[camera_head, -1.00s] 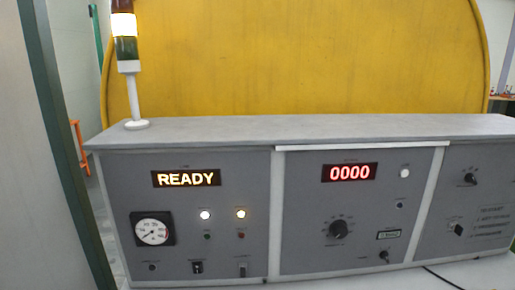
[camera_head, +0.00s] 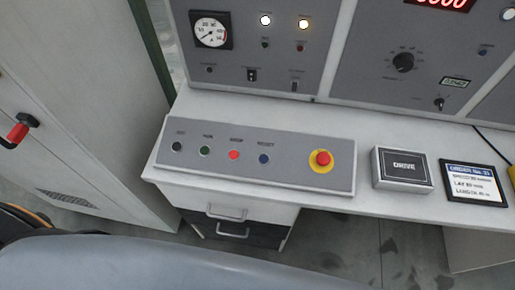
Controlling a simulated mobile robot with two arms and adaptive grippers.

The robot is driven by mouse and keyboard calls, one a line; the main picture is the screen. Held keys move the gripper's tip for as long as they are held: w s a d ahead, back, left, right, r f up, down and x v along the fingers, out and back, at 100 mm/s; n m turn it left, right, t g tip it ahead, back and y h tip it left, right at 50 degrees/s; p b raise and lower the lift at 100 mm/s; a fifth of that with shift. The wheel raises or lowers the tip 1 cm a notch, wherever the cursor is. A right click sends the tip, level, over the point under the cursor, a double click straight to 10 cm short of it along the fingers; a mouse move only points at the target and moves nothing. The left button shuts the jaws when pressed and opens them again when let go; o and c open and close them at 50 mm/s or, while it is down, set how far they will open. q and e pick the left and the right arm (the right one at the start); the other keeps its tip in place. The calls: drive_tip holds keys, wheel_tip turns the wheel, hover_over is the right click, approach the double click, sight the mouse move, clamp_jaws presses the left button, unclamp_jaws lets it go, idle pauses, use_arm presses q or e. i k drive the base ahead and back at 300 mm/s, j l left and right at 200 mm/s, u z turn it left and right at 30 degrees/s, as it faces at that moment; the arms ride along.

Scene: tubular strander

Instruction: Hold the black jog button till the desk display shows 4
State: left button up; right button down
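The black jog button (camera_head: 177,147) is the leftmost of a row on the grey button panel (camera_head: 300,148) lying on the desk. Beside it are a green button (camera_head: 204,151), a red one (camera_head: 234,155) and a blue one (camera_head: 264,159). Nothing touches them. The red digit display (camera_head: 443,3) on the upright console is cut by the top edge; its digits look like zeros but are only partly visible. Neither of my grippers is in view.
A red mushroom button on a yellow ring (camera_head: 321,161) sits at the panel's right end. A DRIVE box (camera_head: 403,166) and an order card (camera_head: 473,183) lie further right. A grey cabinet with a red handle (camera_head: 18,132) stands left. A grey rounded surface crosses the bottom.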

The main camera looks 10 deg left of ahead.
sight(176, 146)
drive_tip(key=u, duration=1.25)
